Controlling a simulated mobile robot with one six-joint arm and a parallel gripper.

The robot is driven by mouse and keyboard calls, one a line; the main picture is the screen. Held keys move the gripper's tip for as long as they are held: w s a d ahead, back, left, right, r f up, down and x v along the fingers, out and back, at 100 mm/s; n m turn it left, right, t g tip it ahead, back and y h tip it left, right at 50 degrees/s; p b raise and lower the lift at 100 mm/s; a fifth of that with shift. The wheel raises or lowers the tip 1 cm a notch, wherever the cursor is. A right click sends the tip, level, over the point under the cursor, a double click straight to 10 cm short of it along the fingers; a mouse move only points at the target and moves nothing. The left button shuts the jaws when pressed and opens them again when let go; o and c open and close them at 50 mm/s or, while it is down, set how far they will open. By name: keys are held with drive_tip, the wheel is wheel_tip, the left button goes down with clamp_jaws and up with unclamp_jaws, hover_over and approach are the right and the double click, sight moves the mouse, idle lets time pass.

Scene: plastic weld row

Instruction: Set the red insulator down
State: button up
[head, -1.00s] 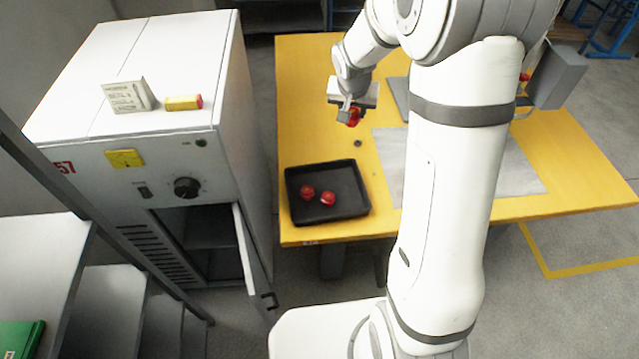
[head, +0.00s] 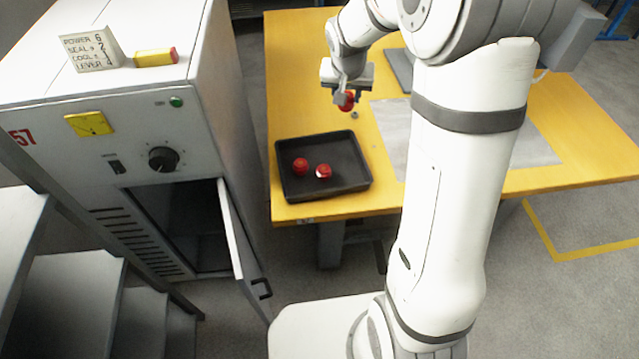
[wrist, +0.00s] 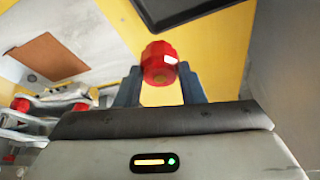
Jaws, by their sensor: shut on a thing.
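My gripper (head: 346,99) is shut on a red insulator (head: 348,101), held over the yellow table (head: 290,100) beyond the far edge of the black tray (head: 325,196). In the wrist view the held red insulator (wrist: 160,60) sits between the two fingertips, and part of the black tray (wrist: 190,8) shows at the top. Two more red insulators, one on the left (head: 300,166) and one on the right (head: 323,171), lie apart in the tray. How high the held one is above the table is hard to tell.
A small dark round piece (head: 354,115) lies on the table below my gripper. A grey sheet (head: 540,150) covers the table's middle. The white cabinet (head: 100,230) stands left, its door (head: 240,245) open, with a card (head: 92,49) and a yellow-red block (head: 156,57) on top.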

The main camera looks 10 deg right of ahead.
drive_tip(key=b, duration=1.4)
hover_over(341, 162)
drive_tip(key=s, duration=0.2)
wheel_tip(341, 162, down, 12)
drive_tip(key=r, duration=0.1)
drive_tip(key=shift+n, duration=0.3)
drive_tip(key=f, duration=0.7)
drive_tip(key=f+b, duration=0.1)
drive_tip(key=f, duration=0.2)
drive_tip(key=shift+a+f, duration=0.15)
drive_tip(key=shift+a, duration=0.1)
drive_tip(key=shift+f, duration=0.1)
drive_tip(key=o, duration=0.5)
drive_tip(key=shift+f+b, duration=0.1)
drive_tip(key=shift+b, duration=0.2)
drive_tip(key=o, duration=0.5)
